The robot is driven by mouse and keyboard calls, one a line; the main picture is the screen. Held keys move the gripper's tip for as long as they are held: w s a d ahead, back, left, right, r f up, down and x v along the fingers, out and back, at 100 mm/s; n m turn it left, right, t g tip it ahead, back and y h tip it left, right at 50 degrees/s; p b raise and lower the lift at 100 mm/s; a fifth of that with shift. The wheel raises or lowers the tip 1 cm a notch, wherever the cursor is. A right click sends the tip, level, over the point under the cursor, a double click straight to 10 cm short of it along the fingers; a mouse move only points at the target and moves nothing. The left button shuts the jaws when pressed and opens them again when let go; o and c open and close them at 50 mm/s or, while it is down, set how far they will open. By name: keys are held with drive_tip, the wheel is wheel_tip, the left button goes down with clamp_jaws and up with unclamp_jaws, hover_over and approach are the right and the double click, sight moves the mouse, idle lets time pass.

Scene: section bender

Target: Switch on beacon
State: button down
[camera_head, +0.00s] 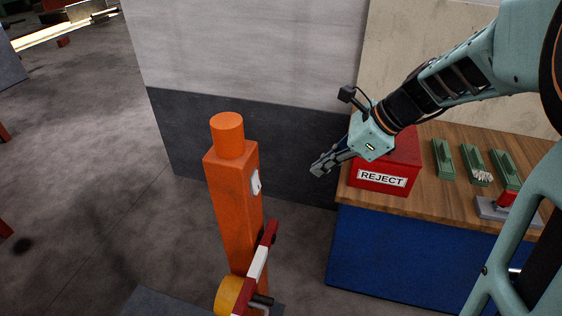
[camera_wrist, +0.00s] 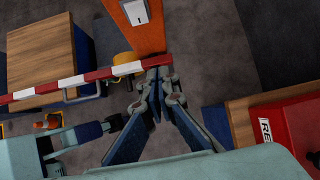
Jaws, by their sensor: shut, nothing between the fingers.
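The beacon (camera_head: 228,135) is an orange cylinder on top of a square orange post (camera_head: 236,205). A small white switch (camera_head: 255,183) is on the post's right side, near the top. In the wrist view the white switch (camera_wrist: 136,12) shows at the top edge on the orange post (camera_wrist: 148,40). My gripper (camera_head: 318,170) is to the right of the post, apart from the switch, and points down and left. In the wrist view my gripper (camera_wrist: 160,85) is shut and empty, with its fingertips below the switch in the picture.
A red and white striped barrier arm (camera_head: 258,265) is low on the post; the striped bar (camera_wrist: 70,82) crosses the wrist view. A red REJECT box (camera_head: 385,175) and green items (camera_head: 475,165) are on the wooden bench (camera_head: 440,195). A grey wall (camera_head: 250,50) stands behind.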

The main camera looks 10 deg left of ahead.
sight(257, 183)
drive_tip(key=shift+s+a+r+g+y, duration=0.15)
drive_tip(key=shift+s+a+y, duration=0.05)
drive_tip(key=shift+s+a, duration=0.25)
drive_tip(key=shift+s+a+r+g+y, duration=0.2)
drive_tip(key=shift+s+a, duration=0.1)
drive_tip(key=shift+a, duration=0.15)
drive_tip(key=shift+f, duration=0.1)
drive_tip(key=a+r+x, duration=0.1)
drive_tip(key=a+x, duration=0.1)
drive_tip(key=x, duration=1)
drive_tip(key=shift+w+a+p, duration=0.15)
drive_tip(key=shift+a+p, duration=0.2)
drive_tip(key=shift+p, duration=0.05)
drive_tip(key=shift+a, duration=0.25)
